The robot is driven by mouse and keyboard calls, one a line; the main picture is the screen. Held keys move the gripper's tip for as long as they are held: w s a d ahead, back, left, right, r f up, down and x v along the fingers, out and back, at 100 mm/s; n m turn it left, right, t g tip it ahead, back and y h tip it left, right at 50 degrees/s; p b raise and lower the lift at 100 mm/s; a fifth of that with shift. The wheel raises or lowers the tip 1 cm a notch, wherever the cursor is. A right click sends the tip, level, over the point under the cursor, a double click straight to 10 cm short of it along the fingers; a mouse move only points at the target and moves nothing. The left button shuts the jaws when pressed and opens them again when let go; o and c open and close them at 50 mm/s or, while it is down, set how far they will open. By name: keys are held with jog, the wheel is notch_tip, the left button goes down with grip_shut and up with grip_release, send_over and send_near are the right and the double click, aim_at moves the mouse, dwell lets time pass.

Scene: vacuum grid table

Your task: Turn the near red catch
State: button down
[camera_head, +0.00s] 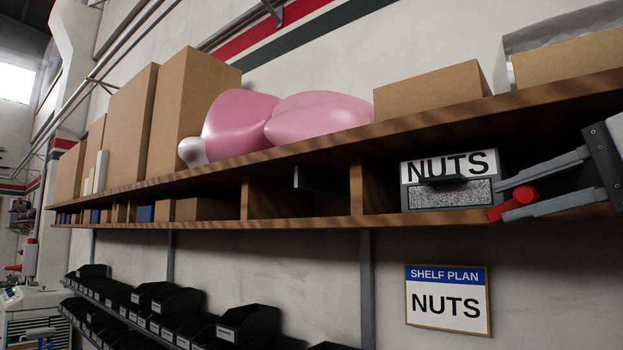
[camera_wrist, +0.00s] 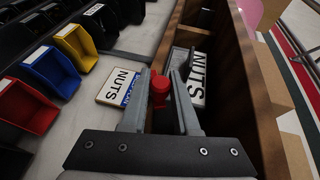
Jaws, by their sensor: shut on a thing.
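The red catch (camera_head: 524,195) is at the lower right corner of a NUTS box (camera_head: 447,166) on the shelf in the head view. It also shows in the wrist view (camera_wrist: 160,88), between my two fingers. My gripper (camera_head: 502,200) reaches in from the right and is shut on the catch, one finger above it and one below. The fingers hide part of the catch. The box has a white NUTS label, a dark handle and a speckled grey front. No second red catch is visible.
The wooden shelf (camera_head: 300,222) carries cardboard boxes (camera_head: 432,90) and a pink balloon-like object (camera_head: 238,122) on top. A SHELF PLAN sign (camera_head: 447,300) hangs below. Black bins (camera_head: 250,325) line the lower left. Open air lies in front of the shelf.

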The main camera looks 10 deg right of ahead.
jog(key=shift+w+a+r+n+g+h+p, duration=0.15)
jog(key=shift+r+g+h+p, duration=0.2)
jog(key=shift+p, duration=0.2)
jog(key=shift+w+r+n+g+h+p, duration=0.15)
jog(key=shift+r+g+p, duration=0.1)
jog(key=shift+g+p, duration=0.55)
jog(key=shift+g, duration=0.15)
jog(key=shift+a+h, duration=0.1)
jog(key=shift+h, duration=0.2)
jog(key=c, duration=0.7)
grip_release()
jog(key=shift+o, duration=0.2)
jog(key=shift+n, duration=0.3)
jog(key=v, duration=1.2)
jog(key=shift+r, duration=0.1)
